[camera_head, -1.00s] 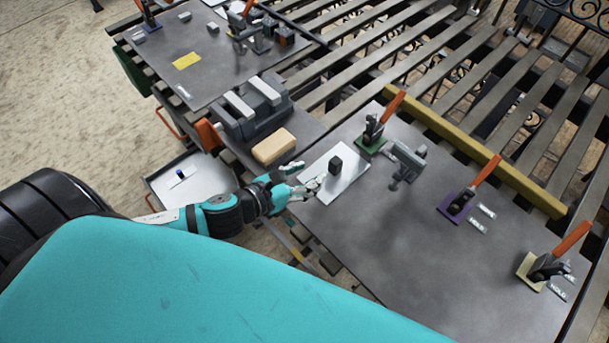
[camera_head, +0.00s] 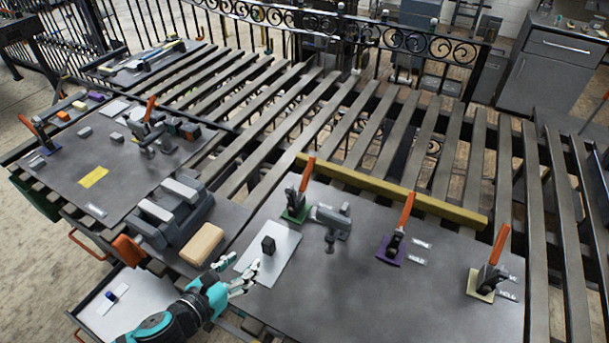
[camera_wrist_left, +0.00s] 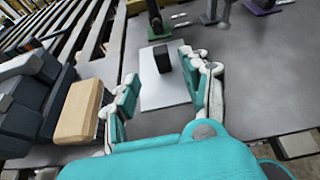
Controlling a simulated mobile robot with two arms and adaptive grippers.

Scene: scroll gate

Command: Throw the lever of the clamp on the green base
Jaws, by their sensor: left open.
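The clamp on the green base (camera_head: 295,213) stands at the left end of the row of clamps, in front of the yellow beam. Its orange lever (camera_head: 307,174) points up, leaning slightly right. Part of its green base also shows at the top of the left wrist view (camera_wrist_left: 159,32). My left gripper (camera_head: 239,275) is open and empty at the near edge of the white plate, short of the clamp. In the left wrist view its two fingers (camera_wrist_left: 160,88) stand apart, with the plate and black block beyond them. My right gripper is not in view.
A black block (camera_head: 268,245) stands on the white plate (camera_head: 280,262). A grey clamp-like fixture (camera_head: 332,222) is right of the green base. Clamps on purple (camera_head: 390,251) and cream (camera_head: 483,287) bases stand farther right. A tan block (camera_head: 202,244) lies left. The yellow beam (camera_head: 390,192) runs behind.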

